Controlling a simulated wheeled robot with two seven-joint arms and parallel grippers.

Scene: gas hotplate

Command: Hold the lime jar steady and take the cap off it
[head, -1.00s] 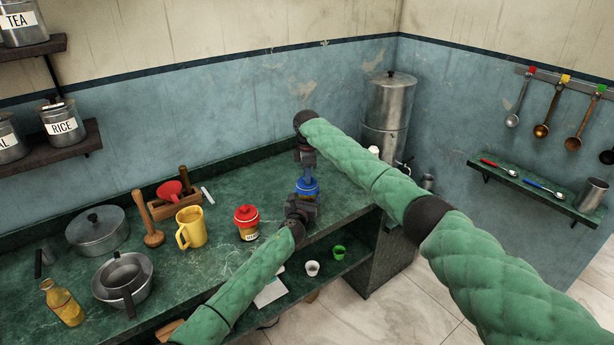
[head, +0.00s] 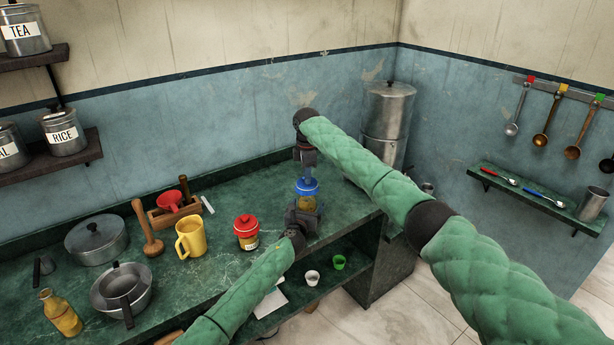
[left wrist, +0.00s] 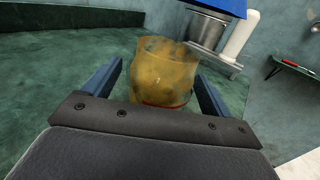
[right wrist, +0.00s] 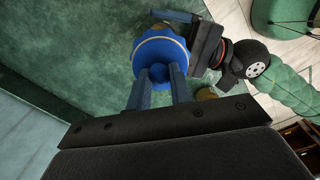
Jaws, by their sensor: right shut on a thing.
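The lime jar (head: 307,203) is glass with amber contents and stands upright at the counter's right end. It also shows in the left wrist view (left wrist: 163,75). My left gripper (head: 304,212) is open around the jar, one finger on each side; the left wrist view shows a gap beside the left finger. My right gripper (right wrist: 159,75) comes from above and is shut on the knob of the blue cap (head: 307,187). The right wrist view shows the cap (right wrist: 160,50) too.
A red-lidded jar (head: 246,234) stands just left of my left gripper, with a yellow mug (head: 189,238) beyond it. A steel urn (head: 388,115) stands behind. Small cups (head: 312,277) sit on the lower shelf. The counter's front edge is close.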

